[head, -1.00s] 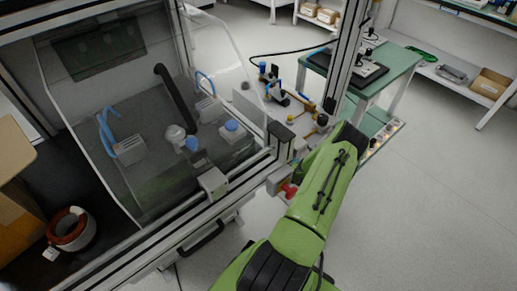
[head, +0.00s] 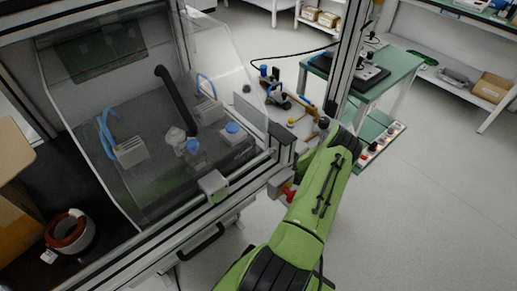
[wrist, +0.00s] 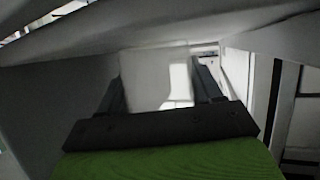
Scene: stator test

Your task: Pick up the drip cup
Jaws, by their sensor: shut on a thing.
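In the wrist view my gripper (wrist: 160,72) has its two dark fingers on either side of a pale, smooth, straight-sided thing, which looks to be the drip cup (wrist: 148,88). The fingers are shut on it. A bright patch of light lies on its right part. Its far end and its base are hard to make out. In the head view my green arm reaches up and right beside the enclosure's corner, and it hides my gripper and the cup.
A copper-coloured ring-shaped part (head: 70,232) stands at lower left. A green bench (head: 388,72) is behind my arm. Pale surfaces lie close around my gripper. Open floor (head: 430,220) lies right.

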